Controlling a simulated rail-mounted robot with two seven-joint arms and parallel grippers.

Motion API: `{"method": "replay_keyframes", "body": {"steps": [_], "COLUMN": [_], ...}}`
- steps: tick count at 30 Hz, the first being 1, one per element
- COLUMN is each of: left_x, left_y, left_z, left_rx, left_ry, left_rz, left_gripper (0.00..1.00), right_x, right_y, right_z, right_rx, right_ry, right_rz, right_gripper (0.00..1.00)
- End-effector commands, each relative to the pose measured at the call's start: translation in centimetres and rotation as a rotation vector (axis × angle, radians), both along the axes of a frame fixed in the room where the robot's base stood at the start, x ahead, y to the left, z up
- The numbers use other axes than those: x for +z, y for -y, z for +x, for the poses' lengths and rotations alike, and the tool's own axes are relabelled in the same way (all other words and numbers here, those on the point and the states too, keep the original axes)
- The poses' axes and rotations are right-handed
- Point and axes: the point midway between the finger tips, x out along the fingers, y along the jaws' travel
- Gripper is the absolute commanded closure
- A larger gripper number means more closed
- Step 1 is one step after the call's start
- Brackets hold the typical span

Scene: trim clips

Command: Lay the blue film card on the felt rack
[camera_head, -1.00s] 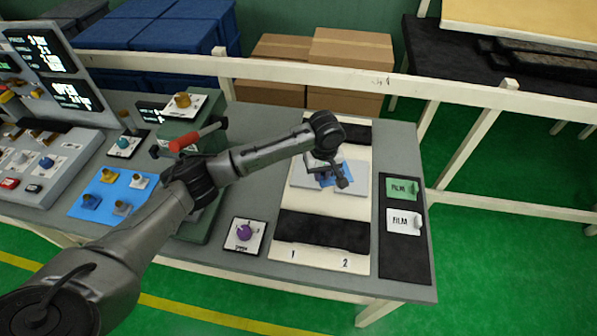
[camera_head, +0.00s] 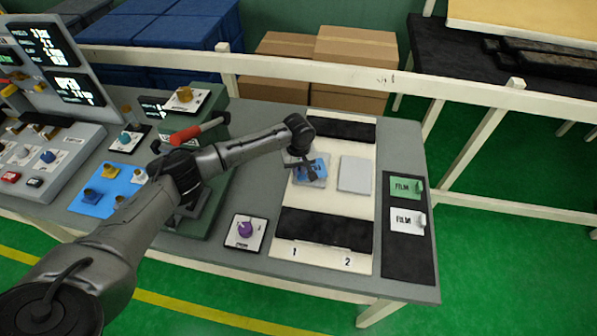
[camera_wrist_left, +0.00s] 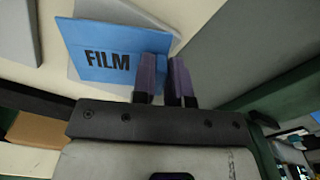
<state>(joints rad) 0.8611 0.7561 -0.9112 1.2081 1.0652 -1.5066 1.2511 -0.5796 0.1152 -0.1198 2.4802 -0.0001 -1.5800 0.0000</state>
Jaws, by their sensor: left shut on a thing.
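My left gripper (camera_head: 304,160) is shut on the blue film card (camera_head: 313,172), which carries the word FILM. It holds the card over the left grey pad on the white board. In the left wrist view the blue card (camera_wrist_left: 105,45) lies flat-side toward the camera, with the purple-grey fingers (camera_wrist_left: 165,78) closed at its edge. Whether the card touches the pad is hard to tell. The dark felt rack (camera_head: 406,258) lies at the table's right end, with a green film card (camera_head: 403,188) and a white film card (camera_head: 402,220) on it. My right gripper is out of view.
The white board (camera_head: 349,215), numbered 1 and 2, has dark strips and a bare right grey pad (camera_head: 356,174). A purple knob (camera_head: 245,229) stands left of it. A green press with a red-handled lever (camera_head: 196,130) is close to my arm. The rack's front part is bare.

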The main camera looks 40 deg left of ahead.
Motion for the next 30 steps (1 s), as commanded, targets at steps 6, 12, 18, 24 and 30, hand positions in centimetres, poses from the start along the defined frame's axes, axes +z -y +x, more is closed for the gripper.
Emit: {"method": "replay_keyframes", "body": {"steps": [6,12,18,24,30], "left_x": [-1.8,-1.8,-2.1,-2.1,-2.1], "left_y": [0.0,0.0,0.1,0.0,0.0], "left_z": [0.0,0.0,0.0,0.0,0.0], "left_rx": [0.0,0.0,0.001,0.0,0.0], "left_ry": [0.001,0.001,0.0,0.0,0.0], "left_rz": [-0.001,-0.001,-0.001,0.0,0.0], "left_gripper": [1.0,1.0,0.81,0.62,0.6], "right_x": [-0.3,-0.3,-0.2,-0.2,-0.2], "right_y": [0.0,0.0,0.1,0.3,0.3], "right_z": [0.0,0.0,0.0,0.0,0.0], "right_rx": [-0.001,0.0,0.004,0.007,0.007], "right_ry": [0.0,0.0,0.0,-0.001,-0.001], "right_rz": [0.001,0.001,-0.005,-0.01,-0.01], "right_gripper": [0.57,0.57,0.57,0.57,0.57]}}
